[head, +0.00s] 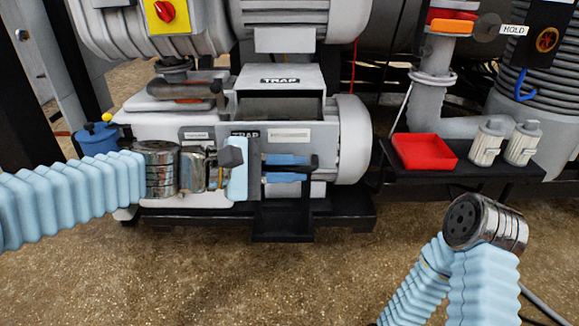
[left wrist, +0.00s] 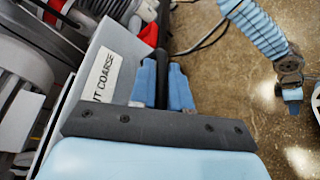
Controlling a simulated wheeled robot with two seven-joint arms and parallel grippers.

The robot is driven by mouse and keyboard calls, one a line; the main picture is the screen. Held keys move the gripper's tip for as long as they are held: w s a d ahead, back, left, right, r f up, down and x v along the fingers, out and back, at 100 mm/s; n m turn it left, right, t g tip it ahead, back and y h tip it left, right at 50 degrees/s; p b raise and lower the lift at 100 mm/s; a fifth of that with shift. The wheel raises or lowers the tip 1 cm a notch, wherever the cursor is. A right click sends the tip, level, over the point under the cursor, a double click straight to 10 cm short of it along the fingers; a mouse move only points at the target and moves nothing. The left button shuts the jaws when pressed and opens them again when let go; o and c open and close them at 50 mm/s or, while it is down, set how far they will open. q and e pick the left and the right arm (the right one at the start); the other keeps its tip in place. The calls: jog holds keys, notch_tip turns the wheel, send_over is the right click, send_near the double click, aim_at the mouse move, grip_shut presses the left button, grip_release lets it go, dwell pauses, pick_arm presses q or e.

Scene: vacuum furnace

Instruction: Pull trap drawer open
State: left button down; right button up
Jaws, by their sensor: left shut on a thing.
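The trap housing (head: 279,80) carries a TRAP label and stands in the middle of the head view. Below it is the pale, labelled drawer front (head: 318,137), with a dark recess (head: 278,107) showing behind its top edge. My left gripper (head: 305,169) reaches across this front from the left. Its blue fingers are shut on the black drawer handle (head: 314,163). In the left wrist view the fingers (left wrist: 167,75) lie on both sides of the dark handle bar (left wrist: 161,58). My right gripper (left wrist: 292,98) hangs apart from the drawer, its jaws unclear.
A red tray (head: 425,152) and two pale canisters (head: 488,143) stand on a black shelf at right. A blue container (head: 97,140) is at left. Black base rails (head: 283,220) lie below the drawer. The floor in front is clear.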

pick_arm(q)
jog(key=c, duration=1.4)
grip_release()
jog(key=shift+c, duration=0.2)
jog(key=p+v, duration=0.1)
jog(key=v, duration=1.3)
jog(key=shift+p, duration=0.35)
jog(key=shift+w+f, duration=0.1)
jog(key=shift+f, duration=0.05)
jog(key=w+f+g+y+p, duration=0.1)
jog(key=w+f+y+p, duration=0.15)
jog(key=f, duration=0.85)
jog(key=w+f+g+y+p, duration=0.1)
jog(key=w+f+y+p, duration=0.2)
jog(key=f, duration=0.9)
jog(key=s+f+m+g+y+p, duration=0.1)
jog(key=s+f+m+y+p, duration=0.1)
jog(key=s+f+m, duration=0.2)
jog(key=s+d+f+m+g+y+p, duration=0.1)
jog(key=s+f+m+y+p, duration=0.2)
jog(key=s+f, duration=0.7)
notch_tip(320, 180, down, 7)
jog(key=shift+s+f+m, duration=0.25)
jog(key=shift+m, duration=0.35)
